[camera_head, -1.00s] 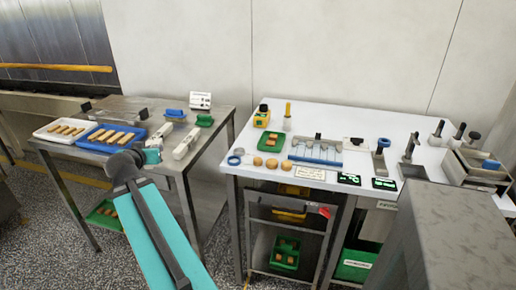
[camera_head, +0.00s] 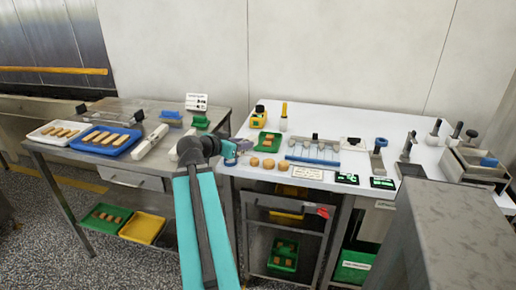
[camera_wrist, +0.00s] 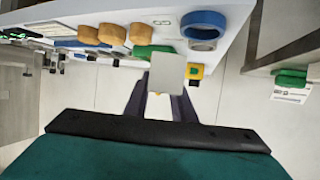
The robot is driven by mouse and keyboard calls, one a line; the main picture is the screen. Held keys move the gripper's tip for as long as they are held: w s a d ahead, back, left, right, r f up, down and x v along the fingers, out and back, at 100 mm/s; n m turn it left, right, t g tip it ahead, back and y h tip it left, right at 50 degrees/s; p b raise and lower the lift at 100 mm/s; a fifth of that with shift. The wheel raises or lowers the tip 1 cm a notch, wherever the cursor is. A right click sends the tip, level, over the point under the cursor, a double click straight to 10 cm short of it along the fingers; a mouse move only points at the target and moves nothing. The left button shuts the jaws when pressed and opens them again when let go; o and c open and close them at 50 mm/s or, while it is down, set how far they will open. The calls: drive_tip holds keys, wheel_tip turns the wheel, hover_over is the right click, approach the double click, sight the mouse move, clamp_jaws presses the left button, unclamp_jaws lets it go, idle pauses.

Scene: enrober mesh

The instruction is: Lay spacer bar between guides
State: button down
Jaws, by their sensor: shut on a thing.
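My gripper (camera_head: 228,152) is over the gap between the two tables, by the left edge of the white table. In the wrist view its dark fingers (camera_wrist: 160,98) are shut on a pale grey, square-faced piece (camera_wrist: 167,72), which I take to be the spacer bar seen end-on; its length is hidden. In the head view the held piece is too small to make out. The blue-edged mesh frame (camera_head: 313,153) with thin parallel lines lies on the white table to the right of my gripper. I cannot make out the guides clearly.
Round tan pieces (camera_head: 268,164), a blue ring (camera_wrist: 204,25) and a green tray (camera_head: 264,142) are near my gripper on the white table (camera_head: 345,120). Upright tools stand further right. The left metal table holds a blue tray (camera_head: 125,149) and a white bar (camera_head: 150,141).

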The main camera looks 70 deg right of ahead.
drive_tip(key=shift+d+r+p, duration=0.1)
drive_tip(key=shift+d+p, duration=0.05)
drive_tip(key=shift+p, duration=0.15)
drive_tip(key=shift+d+p, duration=0.1)
drive_tip(key=shift+p, duration=0.2)
drive_tip(key=d+p, duration=0.1)
drive_tip(key=p, duration=0.2)
drive_tip(key=shift+w+d, duration=0.3)
drive_tip(key=shift+d, duration=0.1)
drive_tip(key=shift+w+d, duration=0.1)
drive_tip(key=shift+d, duration=0.25)
drive_tip(key=w+d+p, duration=0.1)
drive_tip(key=d, duration=0.3)
drive_tip(key=w+d+f, duration=0.1)
drive_tip(key=d, duration=0.3)
drive_tip(key=w+d+p, duration=0.1)
drive_tip(key=d, duration=0.3)
drive_tip(key=shift+w+d+f+p, duration=0.15)
drive_tip(key=shift+w+f+p, duration=0.15)
drive_tip(key=shift+w+p, duration=0.1)
drive_tip(key=shift+f, duration=0.1)
drive_tip(key=shift+f+p, duration=0.5)
drive_tip(key=shift+f, duration=1.2)
drive_tip(key=shift+f, duration=0.15)
